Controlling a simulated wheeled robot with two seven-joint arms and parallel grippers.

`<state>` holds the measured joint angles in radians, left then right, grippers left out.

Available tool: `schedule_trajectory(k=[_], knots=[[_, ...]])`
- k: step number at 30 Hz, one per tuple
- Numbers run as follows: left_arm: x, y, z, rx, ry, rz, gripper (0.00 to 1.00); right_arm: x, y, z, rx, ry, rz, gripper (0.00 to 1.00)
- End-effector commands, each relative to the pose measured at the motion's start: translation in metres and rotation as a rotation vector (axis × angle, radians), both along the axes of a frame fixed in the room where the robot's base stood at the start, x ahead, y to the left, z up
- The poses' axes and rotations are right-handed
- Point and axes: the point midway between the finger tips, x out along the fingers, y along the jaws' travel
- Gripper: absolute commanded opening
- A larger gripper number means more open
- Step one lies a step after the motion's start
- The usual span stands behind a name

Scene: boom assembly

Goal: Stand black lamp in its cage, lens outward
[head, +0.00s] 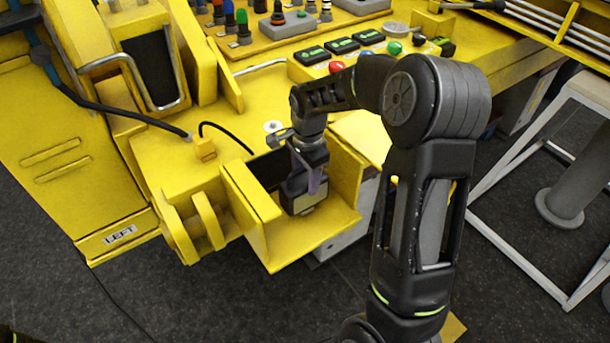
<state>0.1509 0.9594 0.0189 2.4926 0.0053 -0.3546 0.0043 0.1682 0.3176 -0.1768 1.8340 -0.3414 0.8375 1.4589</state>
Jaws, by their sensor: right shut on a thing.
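The black lamp (297,192) is upright inside the yellow cage (315,228), between its side plates. A pale face on the lamp, which looks like the lens, points toward the open front of the cage. My right gripper (308,172) reaches in from above and is shut on the black lamp. The gripper covers the lamp's top, and I cannot tell whether the lamp's base touches the cage floor. My left gripper is not in view.
A black cable (226,134) runs from a small yellow block behind the cage. A control panel with buttons (336,67) and switches stands at the back. A white-framed stand (545,150) is at the right.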

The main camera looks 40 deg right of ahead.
Motion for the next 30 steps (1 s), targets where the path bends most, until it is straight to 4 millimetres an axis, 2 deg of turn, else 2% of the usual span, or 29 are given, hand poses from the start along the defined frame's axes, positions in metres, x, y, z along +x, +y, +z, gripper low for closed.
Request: schedule_trajectory(k=[24,25,30], knots=[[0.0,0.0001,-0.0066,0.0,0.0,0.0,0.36,0.0011,0.0002,-0.0077,0.0,-0.004,0.001,0.0],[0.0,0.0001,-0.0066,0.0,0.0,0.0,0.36,0.0011,0.0002,-0.0078,0.0,-0.003,0.001,0.57],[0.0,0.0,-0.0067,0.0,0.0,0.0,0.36,0.0007,0.0002,-0.0083,0.0,-0.002,0.001,0.71]])
